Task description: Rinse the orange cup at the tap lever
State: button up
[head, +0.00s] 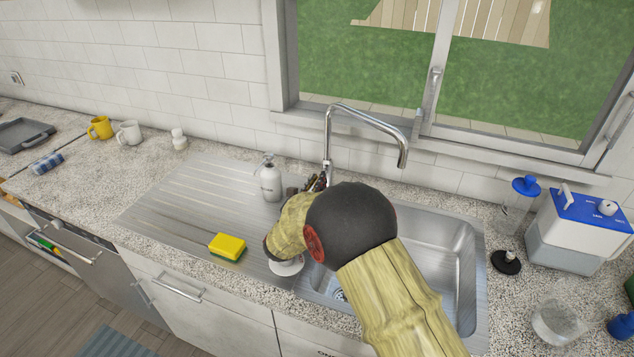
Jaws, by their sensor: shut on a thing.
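My gripper (318,182) is at the foot of the tap (328,140), behind the sink. Its dark fingers are shut, at the place of the tap lever. My own forearm hides most of the grip, and the lever itself does not show clearly. The tap's spout arches to the right over the sink (466,240). No water shows at the spout. A yellow-orange mug (99,128) stands upright far left on the counter, well away from my gripper. No other orange cup shows; my arm hides part of the sink.
A soap bottle (270,180) stands just left of my gripper. A yellow-green sponge (227,246) lies on the drainboard (190,205). A white round thing (287,267) is partly behind my arm. A white mug (130,133) stands left; a blue-topped container (580,235) stands right.

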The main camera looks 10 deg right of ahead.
grip_shut()
jog(key=shift+r, duration=0.1)
dwell(0.3)
jog(key=shift+r+p, duration=0.4)
jog(key=shift+p, duration=0.7)
jog(key=shift+w+g+y+p, duration=0.1)
jog(key=shift+g+y+p, duration=0.35)
jog(key=shift+p, duration=0.4)
jog(key=o, duration=0.6)
grip_release()
